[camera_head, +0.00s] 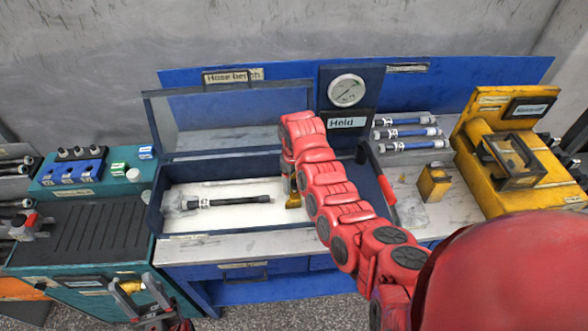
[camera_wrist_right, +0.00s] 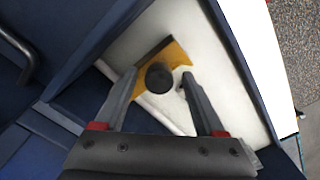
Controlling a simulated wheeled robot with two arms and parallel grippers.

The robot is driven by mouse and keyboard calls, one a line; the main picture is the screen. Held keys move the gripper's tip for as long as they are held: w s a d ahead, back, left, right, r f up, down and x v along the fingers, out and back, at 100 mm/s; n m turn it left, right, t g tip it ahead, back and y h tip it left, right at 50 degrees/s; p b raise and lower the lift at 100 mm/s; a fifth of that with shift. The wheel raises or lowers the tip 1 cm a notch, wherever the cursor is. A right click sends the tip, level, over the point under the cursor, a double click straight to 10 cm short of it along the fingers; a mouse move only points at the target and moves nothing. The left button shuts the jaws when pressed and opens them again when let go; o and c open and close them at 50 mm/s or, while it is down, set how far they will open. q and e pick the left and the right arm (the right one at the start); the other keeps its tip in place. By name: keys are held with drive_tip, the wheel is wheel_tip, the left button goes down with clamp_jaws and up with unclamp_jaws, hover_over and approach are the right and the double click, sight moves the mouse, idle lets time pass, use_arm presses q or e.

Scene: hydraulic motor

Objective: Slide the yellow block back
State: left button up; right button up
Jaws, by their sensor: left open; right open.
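The yellow block (camera_head: 293,200) sits at the right end of the blue-walled tray (camera_head: 235,232), partly hidden by my right arm. In the right wrist view the yellow block (camera_wrist_right: 182,62) has a dark round knob (camera_wrist_right: 159,77) and lies on the pale tray floor. My right gripper (camera_wrist_right: 158,80) is open, with its fingers on either side of the knob; I cannot tell whether they touch it. My left gripper (camera_head: 143,292) is open and empty at the lower left, in front of the teal cabinet.
A dark hose (camera_head: 235,201) lies in the tray, left of my right gripper. A gauge (camera_head: 346,90) stands behind. To the right are several blue-marked hoses (camera_head: 408,133), another yellow block (camera_head: 435,182) and a yellow machine (camera_head: 512,160). A red-handled lever (camera_head: 387,190) stands close by my right arm.

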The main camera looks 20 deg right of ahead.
drive_tip(key=shift+w+r, duration=0.1)
drive_tip(key=shift+r, duration=0.25)
wheel_tip(320, 180, up, 4)
drive_tip(key=shift+f+b, duration=0.25)
drive_tip(key=shift+b, duration=0.5)
wheel_tip(320, 180, up, 13)
drive_tip(key=p, duration=0.2)
drive_tip(key=shift+f, duration=0.15)
